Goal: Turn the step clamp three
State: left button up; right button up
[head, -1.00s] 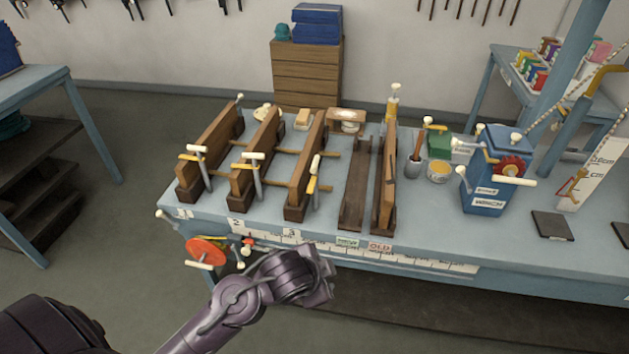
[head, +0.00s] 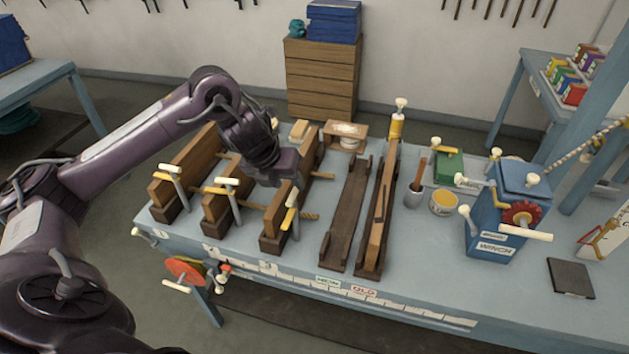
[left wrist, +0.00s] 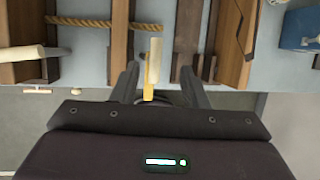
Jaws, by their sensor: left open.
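Step clamp three is the third wooden clamp (head: 272,232) from the left on the bench. Its cream handle (head: 293,198) and yellow lever (head: 288,219) stand at its near end. My left gripper (head: 290,183) is above that end, pointing down, and hides part of the clamp. In the left wrist view the two fingers (left wrist: 158,78) are apart. The cream handle (left wrist: 155,52) and yellow lever (left wrist: 149,82) appear between them; I cannot tell whether they touch. My right gripper is out of view.
Two similar clamps (head: 215,213) (head: 165,200) stand to the left. A dark channel (head: 335,235) and a wooden beam (head: 376,240) lie to the right. A blue winch (head: 500,225) stands farther right. A red handwheel (head: 185,270) hangs at the bench front.

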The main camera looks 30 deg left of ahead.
aim_at(291, 195)
pick_arm(q)
jog(key=shift+a+f, duration=0.1)
jog(key=shift+f, duration=0.05)
jog(key=x, duration=0.3)
jog(key=s+x, duration=0.1)
jog(key=x, duration=0.1)
jog(key=shift+w+f+p, duration=0.15)
jog(key=shift+f+p, duration=0.2)
jog(key=shift+f, duration=0.1)
jog(key=shift+a+f, duration=0.1)
jog(key=shift+f, duration=0.15)
jog(key=shift+r, duration=0.1)
jog(key=c, duration=0.5)
grip_shut()
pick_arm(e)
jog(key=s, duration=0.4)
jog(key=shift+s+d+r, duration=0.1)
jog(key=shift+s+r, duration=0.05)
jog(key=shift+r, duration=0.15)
